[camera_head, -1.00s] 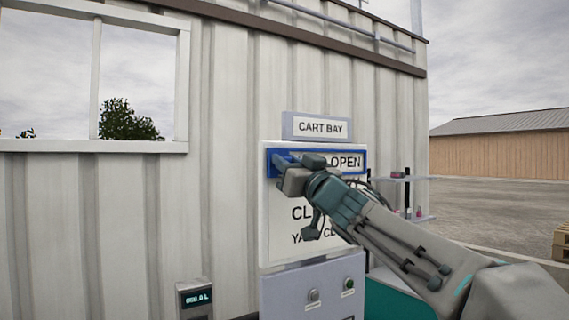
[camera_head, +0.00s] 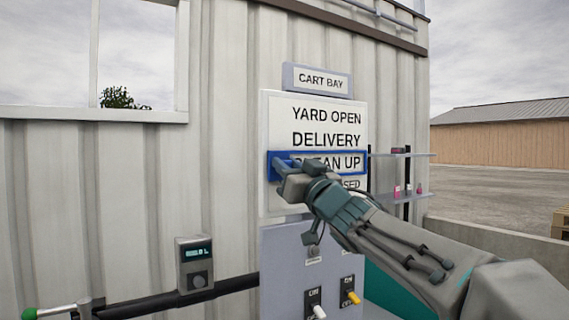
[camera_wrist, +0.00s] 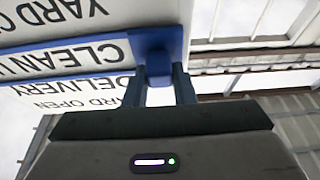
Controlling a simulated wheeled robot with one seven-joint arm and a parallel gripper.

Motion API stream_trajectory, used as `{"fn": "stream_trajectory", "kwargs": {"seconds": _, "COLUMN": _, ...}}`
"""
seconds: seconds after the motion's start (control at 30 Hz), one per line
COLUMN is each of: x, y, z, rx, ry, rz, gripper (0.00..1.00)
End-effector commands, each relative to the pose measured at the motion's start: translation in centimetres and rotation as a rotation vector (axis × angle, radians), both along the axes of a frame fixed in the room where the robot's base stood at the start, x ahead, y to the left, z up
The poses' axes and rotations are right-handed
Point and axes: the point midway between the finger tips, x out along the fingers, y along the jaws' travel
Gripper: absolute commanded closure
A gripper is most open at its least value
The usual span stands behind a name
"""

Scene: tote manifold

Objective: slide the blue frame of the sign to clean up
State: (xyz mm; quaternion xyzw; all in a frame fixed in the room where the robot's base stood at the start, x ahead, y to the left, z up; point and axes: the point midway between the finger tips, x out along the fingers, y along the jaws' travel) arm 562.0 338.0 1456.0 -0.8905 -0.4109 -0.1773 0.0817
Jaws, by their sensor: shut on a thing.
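The white sign (camera_head: 315,113) on the corrugated wall lists YARD OPEN, DELIVERY, CLEAN UP and a lowest line partly hidden by my arm. The blue frame (camera_head: 364,162) lies around the CLEAN UP line, whose first letters are partly covered by my gripper (camera_head: 284,165). My gripper is shut on the left end of the blue frame. In the wrist view, where the sign appears upside down, the fingers (camera_wrist: 158,82) hold a blue part of the frame (camera_wrist: 157,40), and the frame's edges run along both sides of CLEAN UP.
A CART BAY plate (camera_head: 318,79) sits above the sign. Below it is a grey panel (camera_head: 285,265) with a white-tipped and a yellow-tipped switch. A display box (camera_head: 194,263) is at lower left, and shelves (camera_head: 402,175) stand to the right.

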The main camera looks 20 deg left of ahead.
Motion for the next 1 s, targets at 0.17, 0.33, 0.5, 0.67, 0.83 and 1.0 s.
{"fn": "stream_trajectory", "kwargs": {"seconds": 0.17, "x": 0.0, "y": -0.1, "z": -0.1, "rx": -0.001, "ry": 0.001, "rz": -0.002, "gripper": 1.0}}
{"fn": "stream_trajectory", "kwargs": {"seconds": 0.33, "x": 0.1, "y": -0.1, "z": 0.0, "rx": -0.001, "ry": 0.001, "rz": -0.002, "gripper": 0.68}}
{"fn": "stream_trajectory", "kwargs": {"seconds": 0.5, "x": 0.0, "y": 0.0, "z": 0.0, "rx": -0.001, "ry": 0.0, "rz": -0.001, "gripper": 0.55}}
{"fn": "stream_trajectory", "kwargs": {"seconds": 0.67, "x": 0.0, "y": 0.0, "z": 0.0, "rx": -0.001, "ry": 0.001, "rz": -0.001, "gripper": 0.55}}
{"fn": "stream_trajectory", "kwargs": {"seconds": 0.83, "x": -0.7, "y": -0.9, "z": -0.5, "rx": -0.001, "ry": -0.001, "rz": -0.002, "gripper": 0.55}}
{"fn": "stream_trajectory", "kwargs": {"seconds": 1.0, "x": -2.4, "y": -2.9, "z": -1.7, "rx": -0.001, "ry": -0.001, "rz": -0.004, "gripper": 0.55}}
